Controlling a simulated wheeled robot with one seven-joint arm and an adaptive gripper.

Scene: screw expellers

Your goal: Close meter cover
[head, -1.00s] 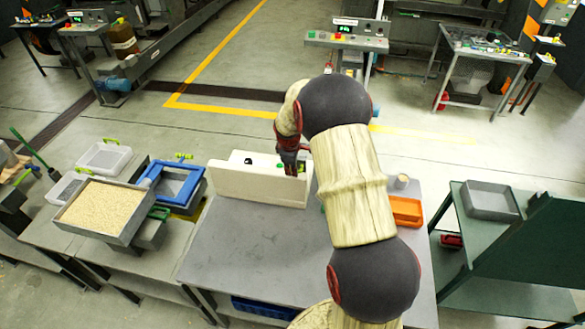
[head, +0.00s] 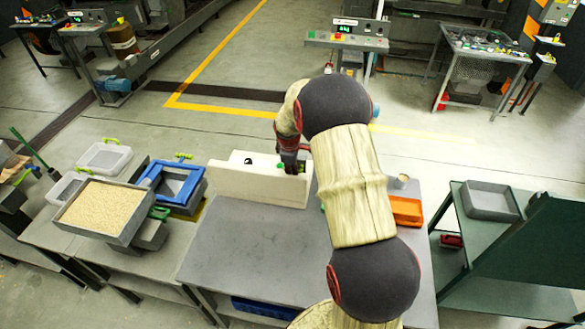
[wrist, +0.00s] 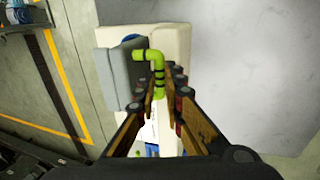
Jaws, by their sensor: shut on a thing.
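The meter is a cream box (head: 240,186) at the far edge of the grey table, and its long pale side faces me. In the wrist view the cream body (wrist: 178,38) shows beside a grey flap (wrist: 118,72), which looks like the cover. A bent lime-green handle (wrist: 157,60) with dark bands reaches over the flap's edge. My gripper (wrist: 163,86) is shut on this handle, one finger on each side. In the head view my gripper (head: 292,163) is at the right end of the box, partly hidden by my arm. I cannot tell the flap's exact angle.
The grey table top (head: 255,250) in front of the box is clear. An orange tray (head: 405,211) lies right of my arm. A blue-framed tray (head: 173,184) and a grain-filled tray (head: 103,208) stand on the left bench.

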